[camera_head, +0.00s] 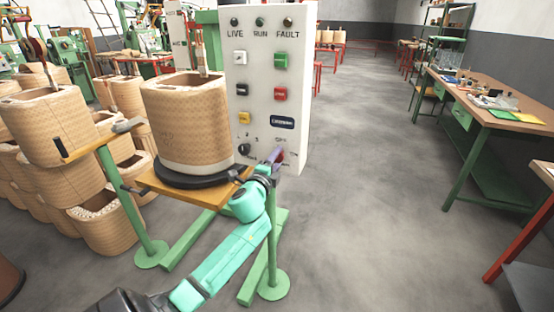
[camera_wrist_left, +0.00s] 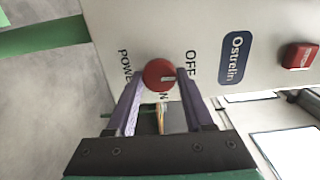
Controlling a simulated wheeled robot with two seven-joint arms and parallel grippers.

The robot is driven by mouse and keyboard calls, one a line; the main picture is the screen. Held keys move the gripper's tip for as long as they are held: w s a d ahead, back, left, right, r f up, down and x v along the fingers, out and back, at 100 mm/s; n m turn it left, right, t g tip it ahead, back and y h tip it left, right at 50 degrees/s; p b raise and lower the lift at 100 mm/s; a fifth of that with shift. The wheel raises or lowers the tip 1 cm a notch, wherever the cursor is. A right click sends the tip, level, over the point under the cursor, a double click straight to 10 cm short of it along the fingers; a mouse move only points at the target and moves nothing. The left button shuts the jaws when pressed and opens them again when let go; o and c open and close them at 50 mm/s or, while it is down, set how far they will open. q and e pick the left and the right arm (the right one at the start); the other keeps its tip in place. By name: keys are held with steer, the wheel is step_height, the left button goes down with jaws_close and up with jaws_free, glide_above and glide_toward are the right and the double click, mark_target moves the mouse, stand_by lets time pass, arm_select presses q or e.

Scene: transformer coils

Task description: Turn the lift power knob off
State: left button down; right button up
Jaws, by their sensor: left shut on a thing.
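The white control panel (camera_head: 262,85) stands behind a coil stand, with the red power knob (camera_head: 282,155) low on its right side. My left gripper (camera_head: 274,158) reaches the knob from the front. In the left wrist view, the purple fingers of my left gripper (camera_wrist_left: 160,80) are shut on the round red knob (camera_wrist_left: 158,74), one finger on each side. The letters of ON are partly hidden below the knob. My right gripper is out of view.
A large wound coil (camera_head: 186,120) sits on the wooden board of the green stand (camera_head: 122,195), close left of my arm. Other coils (camera_head: 45,125) are stacked at the left. A workbench (camera_head: 500,120) stands at the right. The floor between is clear.

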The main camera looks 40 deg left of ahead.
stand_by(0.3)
arm_select(q)
steer(key=shift+c, duration=1.6)
jaws_free()
steer(key=shift+a, duration=0.1)
steer(key=b+v, duration=0.1)
steer(key=v, duration=1.3)
steer(key=shift+s, duration=0.25)
